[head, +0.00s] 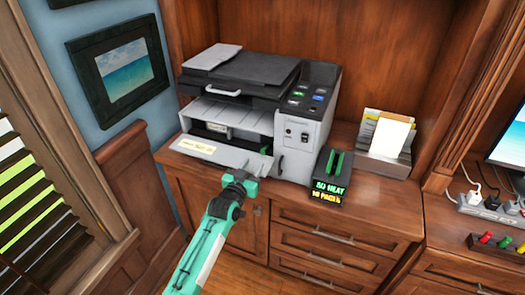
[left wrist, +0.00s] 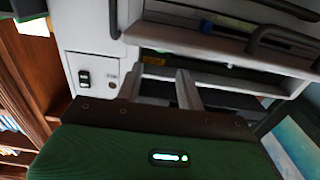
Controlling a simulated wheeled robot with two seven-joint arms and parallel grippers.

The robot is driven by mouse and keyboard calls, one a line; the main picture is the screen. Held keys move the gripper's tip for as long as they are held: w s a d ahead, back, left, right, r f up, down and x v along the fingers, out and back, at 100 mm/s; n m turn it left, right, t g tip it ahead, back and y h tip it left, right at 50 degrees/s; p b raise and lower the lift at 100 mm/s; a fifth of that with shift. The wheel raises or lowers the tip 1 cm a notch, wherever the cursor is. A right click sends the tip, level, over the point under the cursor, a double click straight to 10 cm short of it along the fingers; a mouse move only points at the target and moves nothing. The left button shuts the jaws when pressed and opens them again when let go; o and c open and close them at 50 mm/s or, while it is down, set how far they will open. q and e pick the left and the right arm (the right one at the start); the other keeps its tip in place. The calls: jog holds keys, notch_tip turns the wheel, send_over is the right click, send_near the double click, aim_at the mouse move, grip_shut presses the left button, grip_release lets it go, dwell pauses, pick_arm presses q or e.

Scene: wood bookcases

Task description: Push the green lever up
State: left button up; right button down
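The grey printer (head: 297,159) stands on the wooden cabinet with its front flap (head: 222,153) folded down. A green part, seemingly the lever (head: 216,127), shows inside the dark front opening; its exact position is hard to tell. My left gripper (head: 258,162) is in front of the right end of the flap, below the opening. In the left wrist view its two fingers (left wrist: 162,82) are apart with nothing between them, pointing at the printer front (left wrist: 100,75). I cannot tell whether they touch it. I cannot make out the lever clearly in that view. My right gripper is not in view.
A small black box with green bars and lit text (head: 331,180) stands right of the printer. A paper holder (head: 386,146) is behind it. A power strip (head: 487,207) lies far right. A framed picture (head: 122,71) hangs on the left wall.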

aim_at(262, 151)
pick_arm(q)
jog(key=x, duration=0.8)
jog(key=shift+w+f, duration=0.1)
jog(key=shift+w, duration=0.05)
jog(key=shift+w+d, duration=0.1)
jog(key=shift+w, duration=0.3)
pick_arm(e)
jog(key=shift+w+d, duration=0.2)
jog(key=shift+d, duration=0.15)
pick_arm(q)
jog(key=shift+c, duration=0.2)
